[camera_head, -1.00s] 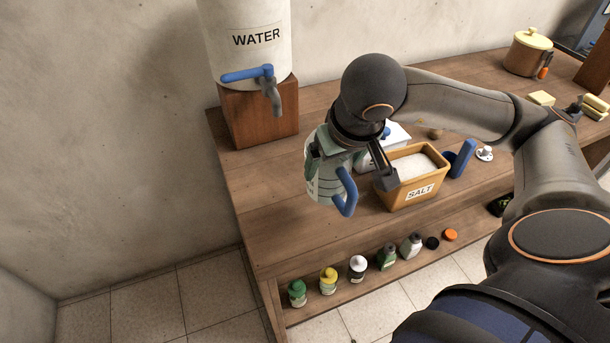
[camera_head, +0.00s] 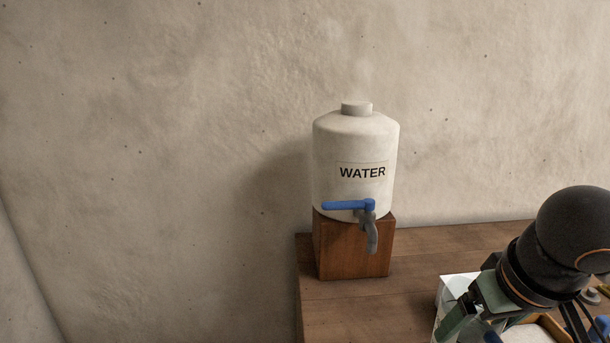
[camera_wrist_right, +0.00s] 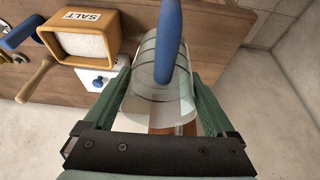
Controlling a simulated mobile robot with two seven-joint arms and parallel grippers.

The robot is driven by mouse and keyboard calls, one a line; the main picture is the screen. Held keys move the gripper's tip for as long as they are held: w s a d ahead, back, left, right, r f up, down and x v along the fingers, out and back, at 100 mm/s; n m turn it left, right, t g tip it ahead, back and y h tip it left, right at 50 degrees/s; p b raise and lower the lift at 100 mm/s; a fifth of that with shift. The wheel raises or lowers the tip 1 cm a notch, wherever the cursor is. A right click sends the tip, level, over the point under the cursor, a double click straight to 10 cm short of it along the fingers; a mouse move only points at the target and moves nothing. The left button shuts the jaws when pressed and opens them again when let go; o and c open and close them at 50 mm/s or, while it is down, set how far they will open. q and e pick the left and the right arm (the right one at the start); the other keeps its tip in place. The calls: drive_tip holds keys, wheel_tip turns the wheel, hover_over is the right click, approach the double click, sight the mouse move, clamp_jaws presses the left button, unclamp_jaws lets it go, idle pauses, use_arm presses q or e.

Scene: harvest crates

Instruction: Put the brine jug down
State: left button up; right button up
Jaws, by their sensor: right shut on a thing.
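The brine jug (camera_wrist_right: 163,90) is a clear, ringed vessel with a blue handle (camera_wrist_right: 170,40), seen in the right wrist view between my right gripper's green fingers. My right gripper (camera_wrist_right: 160,108) is shut on it. In the head view the right gripper (camera_head: 478,308) is at the lower right edge, and only a small part of the jug (camera_head: 474,331) shows under it, cut off by the frame. Whether the jug's base touches the table (camera_head: 345,312) is hidden. My left gripper is in neither view.
A white water dispenser (camera_head: 345,150) with a blue tap lever stands on a wooden block (camera_head: 340,250) at the table's back left. A salt box (camera_wrist_right: 107,50) and a white box (camera_wrist_right: 92,80) are near the jug.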

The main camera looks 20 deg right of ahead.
use_arm(q)
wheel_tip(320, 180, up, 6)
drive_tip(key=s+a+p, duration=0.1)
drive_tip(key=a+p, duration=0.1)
drive_tip(key=p, duration=0.5)
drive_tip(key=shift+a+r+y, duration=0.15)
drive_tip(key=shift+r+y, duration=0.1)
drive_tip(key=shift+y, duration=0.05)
use_arm(e)
drive_tip(key=w+a+f+n, duration=0.1)
drive_tip(key=w+a+f, duration=0.2)
drive_tip(key=a, duration=0.3)
drive_tip(key=w+a+f+n+y, duration=0.1)
drive_tip(key=w+a+f, duration=0.2)
drive_tip(key=a, duration=0.3)
drive_tip(key=shift+w+n, duration=0.3)
drive_tip(key=shift+w, duration=0.15)
use_arm(q)
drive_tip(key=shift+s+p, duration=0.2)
drive_tip(key=shift+p, duration=0.1)
use_arm(e)
drive_tip(key=shift+s+d, duration=0.1)
